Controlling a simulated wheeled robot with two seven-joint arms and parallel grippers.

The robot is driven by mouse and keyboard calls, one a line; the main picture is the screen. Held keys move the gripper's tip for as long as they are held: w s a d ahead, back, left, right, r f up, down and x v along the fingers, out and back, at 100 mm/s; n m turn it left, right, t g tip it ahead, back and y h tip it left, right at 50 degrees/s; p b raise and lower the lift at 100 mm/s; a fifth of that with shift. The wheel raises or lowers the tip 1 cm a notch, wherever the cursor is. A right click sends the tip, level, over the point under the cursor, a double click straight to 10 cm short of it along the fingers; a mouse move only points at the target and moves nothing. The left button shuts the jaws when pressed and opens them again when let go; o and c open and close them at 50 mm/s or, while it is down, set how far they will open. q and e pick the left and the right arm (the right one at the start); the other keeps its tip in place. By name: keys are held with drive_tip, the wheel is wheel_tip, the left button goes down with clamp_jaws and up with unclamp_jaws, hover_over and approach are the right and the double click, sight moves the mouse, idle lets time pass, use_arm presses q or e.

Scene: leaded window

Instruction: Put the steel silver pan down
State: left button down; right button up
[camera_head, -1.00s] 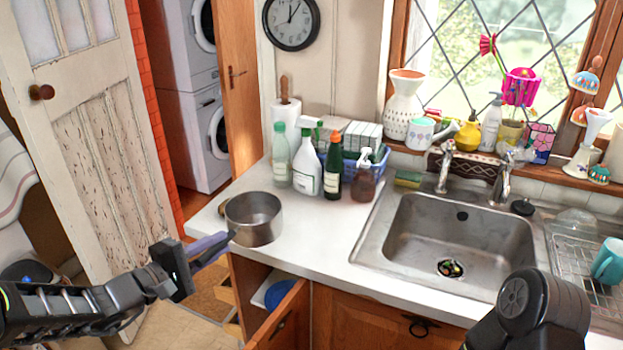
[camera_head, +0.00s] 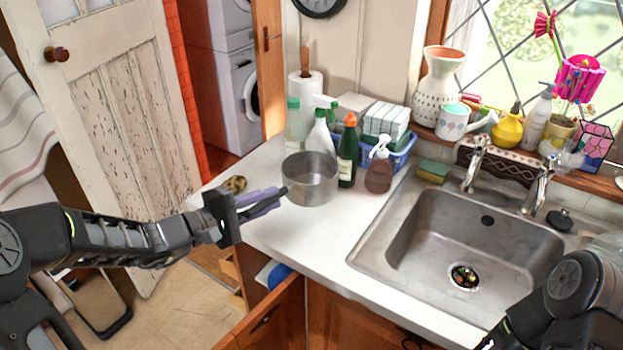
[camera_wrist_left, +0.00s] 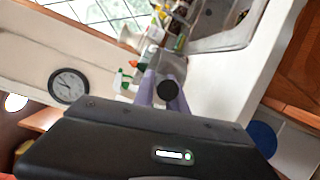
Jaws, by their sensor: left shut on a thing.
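The steel silver pan (camera_head: 311,183) is upright at the left end of the white counter (camera_head: 283,232), just in front of the bottles. I cannot tell whether its base touches the counter. My left gripper (camera_head: 264,202), with purple fingers, is at the left of the pan, shut on its dark handle.
A small brown thing (camera_head: 235,184) lies near the left counter edge. The sink (camera_head: 410,232) is right; an open drawer (camera_head: 262,322) is below.

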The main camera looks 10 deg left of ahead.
use_arm(q)
drive_tip(key=shift+f+p, duration=0.55)
drive_tip(key=shift+f, duration=2.25)
wheel_tip(320, 180, down, 4)
drive_tip(key=shift+f+p, duration=0.1)
drive_tip(key=shift+p, duration=0.3)
drive_tip(key=shift+f, duration=0.2)
drive_tip(key=c, duration=1.4)
unclamp_jaws()
drive_tip(key=shift+o, duration=0.2)
drive_tip(key=shift+r, duration=0.1)
